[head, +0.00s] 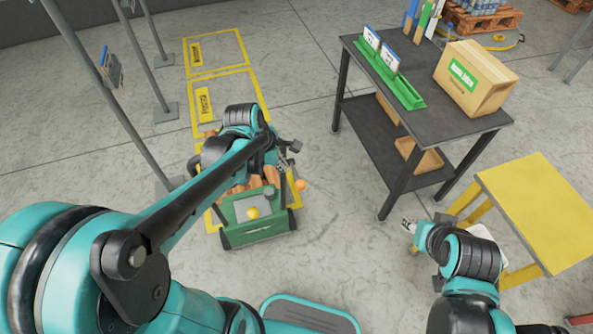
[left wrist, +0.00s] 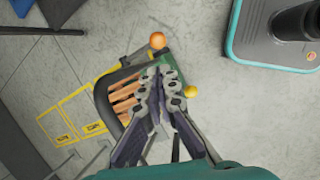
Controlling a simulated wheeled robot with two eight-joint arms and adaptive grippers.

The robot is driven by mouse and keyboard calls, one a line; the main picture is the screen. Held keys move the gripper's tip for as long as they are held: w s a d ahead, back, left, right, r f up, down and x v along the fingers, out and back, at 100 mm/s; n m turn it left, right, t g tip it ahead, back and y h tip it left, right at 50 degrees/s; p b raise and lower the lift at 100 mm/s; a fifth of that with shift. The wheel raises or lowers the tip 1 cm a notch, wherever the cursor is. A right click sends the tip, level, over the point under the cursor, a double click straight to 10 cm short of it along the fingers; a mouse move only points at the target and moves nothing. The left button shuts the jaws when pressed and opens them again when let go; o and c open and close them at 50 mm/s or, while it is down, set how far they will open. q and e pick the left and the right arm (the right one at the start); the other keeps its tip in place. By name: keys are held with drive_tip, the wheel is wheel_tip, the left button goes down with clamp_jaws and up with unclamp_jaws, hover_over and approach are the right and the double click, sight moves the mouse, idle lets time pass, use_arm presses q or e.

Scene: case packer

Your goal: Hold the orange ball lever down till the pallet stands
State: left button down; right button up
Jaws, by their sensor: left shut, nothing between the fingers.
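The orange ball lever (head: 301,185) sticks out at the right side of a green machine (head: 258,228) on the floor. The orange ball also shows in the left wrist view (left wrist: 157,40), beyond my fingertips and apart from them in the picture. A wooden pallet (left wrist: 122,98) lies at the machine, partly hidden by my left arm in the head view. My left gripper (head: 284,163) is over the machine, shut and empty; its fingers (left wrist: 158,78) point toward the lever side. My right gripper (head: 408,224) is by the yellow stool, too small to tell its state.
A yellow ball (head: 252,213) sits on the machine's green front. A dark table (head: 425,115) with a cardboard box (head: 475,78) stands to the right, and a yellow stool (head: 535,205) is nearer. Yellow floor markings (head: 215,55) lie behind the machine. Floor between machine and table is clear.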

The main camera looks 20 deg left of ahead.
sight(299, 183)
use_arm(q)
drive_tip(key=n, duration=0.1)
drive_tip(key=w+n, duration=0.1)
drive_tip(key=n, duration=0.1)
drive_tip(key=shift+w+a+f+g+p, duration=0.15)
drive_tip(key=shift+w+f+g+p, duration=0.15)
drive_tip(key=shift+p, duration=0.05)
use_arm(e)
drive_tip(key=shift+r, duration=0.7)
use_arm(q)
drive_tip(key=b+x, duration=0.3)
drive_tip(key=x, duration=0.4)
drive_tip(key=b+x, duration=0.3)
drive_tip(key=x, duration=0.4)
drive_tip(key=shift+d, duration=0.25)
use_arm(e)
wheel_tip(299, 183, down, 6)
drive_tip(key=shift+r, duration=0.1)
use_arm(q)
drive_tip(key=shift+r, duration=0.1)
